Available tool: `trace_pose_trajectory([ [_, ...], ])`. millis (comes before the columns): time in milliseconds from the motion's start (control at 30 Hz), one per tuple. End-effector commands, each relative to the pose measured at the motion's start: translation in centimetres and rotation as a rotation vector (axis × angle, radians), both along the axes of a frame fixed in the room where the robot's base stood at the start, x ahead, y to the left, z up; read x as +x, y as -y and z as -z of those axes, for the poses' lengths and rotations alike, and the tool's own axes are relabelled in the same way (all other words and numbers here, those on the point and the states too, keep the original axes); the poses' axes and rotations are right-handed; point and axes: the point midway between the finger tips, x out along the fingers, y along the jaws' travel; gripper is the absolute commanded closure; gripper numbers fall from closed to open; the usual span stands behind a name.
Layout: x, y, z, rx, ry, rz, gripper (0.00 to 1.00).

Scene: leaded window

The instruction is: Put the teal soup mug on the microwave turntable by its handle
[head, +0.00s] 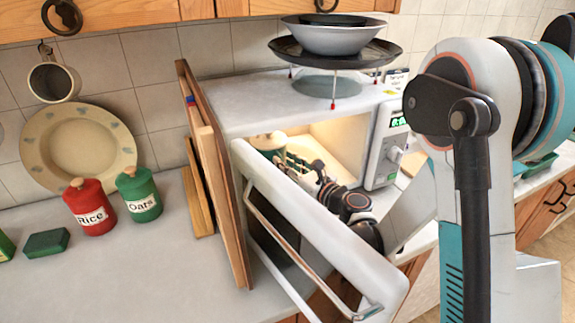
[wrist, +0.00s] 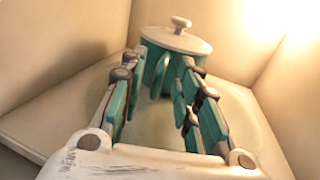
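The teal soup mug (wrist: 155,66) with a cream knobbed lid is inside the microwave (head: 290,103), handle toward me. In the head view the mug (head: 268,143) shows partly above the open door. The pale round turntable (wrist: 248,105) spreads below it in the wrist view; the mug's base is hidden, so I cannot tell how it rests. My gripper (wrist: 160,78) is open, its teal-padded fingers spread on either side of the handle with gaps visible. In the head view my gripper (head: 318,172) reaches into the cavity.
The open microwave door (head: 325,215) stands close beside my arm. Wooden boards (head: 205,150) lean at the microwave's left side. A rack with a pan (head: 335,55) and bowl sits on top. Red (head: 90,208) and green (head: 140,196) canisters stand left; the front-left counter is clear.

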Motion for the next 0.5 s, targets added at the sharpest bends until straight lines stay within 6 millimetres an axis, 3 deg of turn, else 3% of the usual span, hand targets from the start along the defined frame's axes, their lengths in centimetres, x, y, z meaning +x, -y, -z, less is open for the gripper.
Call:
trace_pose_trajectory([
  [167,-0.8,0.8,-0.2,0.0,0.0,0.003,0.7],
  [500,-6.1,5.0,0.2,0.0,0.0,0.003,0.7],
])
